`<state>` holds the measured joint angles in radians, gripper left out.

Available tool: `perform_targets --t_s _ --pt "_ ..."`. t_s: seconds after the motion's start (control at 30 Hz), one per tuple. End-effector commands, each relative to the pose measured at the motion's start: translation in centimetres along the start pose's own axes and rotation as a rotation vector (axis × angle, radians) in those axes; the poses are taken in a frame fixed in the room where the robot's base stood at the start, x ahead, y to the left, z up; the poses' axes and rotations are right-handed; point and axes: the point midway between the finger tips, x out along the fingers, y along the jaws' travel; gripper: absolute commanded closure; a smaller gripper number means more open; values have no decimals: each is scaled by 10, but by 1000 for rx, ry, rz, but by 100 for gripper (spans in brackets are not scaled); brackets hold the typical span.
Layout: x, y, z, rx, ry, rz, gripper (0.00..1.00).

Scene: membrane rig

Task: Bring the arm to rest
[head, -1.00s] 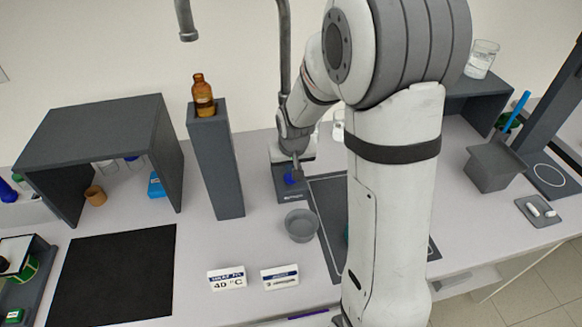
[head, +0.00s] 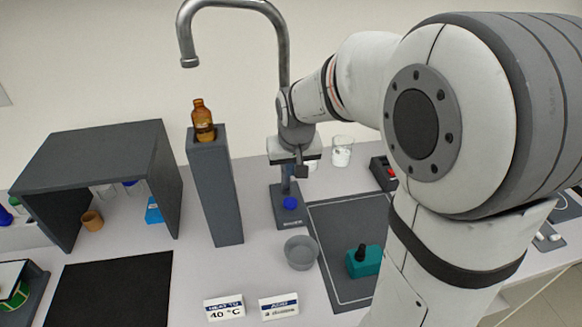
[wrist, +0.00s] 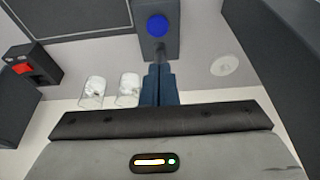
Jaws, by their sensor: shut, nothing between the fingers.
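My gripper (head: 301,170) is shut and empty in the head view. It hangs in the air in front of the faucet column, above the grey stand with the blue round knob (head: 291,203). In the wrist view my gripper (wrist: 160,68) shows its two fingers pressed together, with the blue knob (wrist: 157,26) just beyond their tips in the picture. My arm reaches in from the right of the head view and hides much of the bench's right side.
A tall grey pillar (head: 216,190) carries a brown bottle (head: 203,120) left of the gripper. Glass beakers (head: 342,151) stand behind it. A dark shelf (head: 95,160) stands at left.

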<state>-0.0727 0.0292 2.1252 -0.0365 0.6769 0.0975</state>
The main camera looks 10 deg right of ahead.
Motion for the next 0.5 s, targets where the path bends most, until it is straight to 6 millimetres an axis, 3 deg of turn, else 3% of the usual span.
perform_targets --t_s 0.27,0.37,0.5 --pt "-6 2 5 0 3 0 100" --pt "-20 6 20 0 3 1 100" --pt "-47 13 56 1 5 2 100"
